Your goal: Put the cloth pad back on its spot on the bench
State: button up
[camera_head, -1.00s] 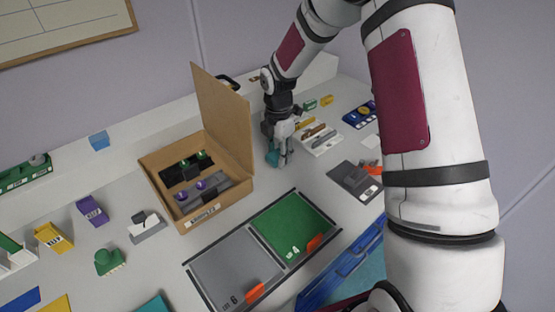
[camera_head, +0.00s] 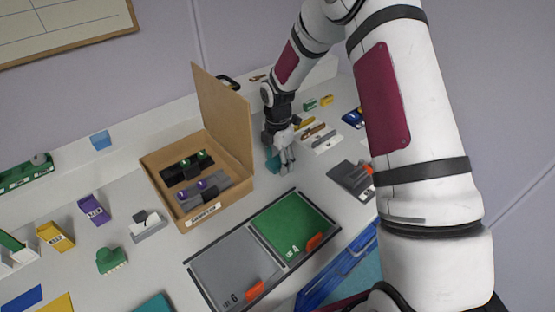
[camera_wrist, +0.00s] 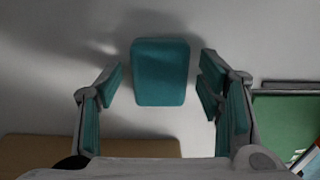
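A teal block-shaped pad (camera_wrist: 161,72), which looks like the cloth pad, shows between my two fingers in the wrist view, with a gap on each side. In the head view it shows as a teal patch (camera_head: 272,161) at the left side of my gripper (camera_head: 288,167), on or just above the white bench right of the cardboard box. My gripper is open, its teal-lined fingers apart and not touching the pad in the wrist view. The pad's exact contact with the bench is hard to see.
The open cardboard box (camera_head: 213,218) with its raised flap stands close left of my gripper. A grey and a green mat (camera_head: 286,224) lie in front. Several small tools and a dark grey device (camera_head: 352,180) lie to the right. Bare bench lies between box and device.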

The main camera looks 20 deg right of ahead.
notch_tip(320, 180, up, 12)
notch_tip(320, 180, up, 9)
jog(key=m+t, duration=0.1)
jog(key=m, duration=0.3)
send_over(278, 161)
jog(key=s, duration=0.5)
jog(key=s+r+m+t+h, duration=0.1)
jog(key=s+r+m, duration=0.65)
jog(key=s, duration=0.25)
jog(key=s+r+m+t+y, duration=0.1)
jog(key=s+r+m+t, duration=0.2)
jog(key=s+m, duration=0.8)
jog(key=s, duration=0.5)
jog(key=shift+s+r+b, duration=0.15)
jog(key=shift+s+b, duration=0.15)
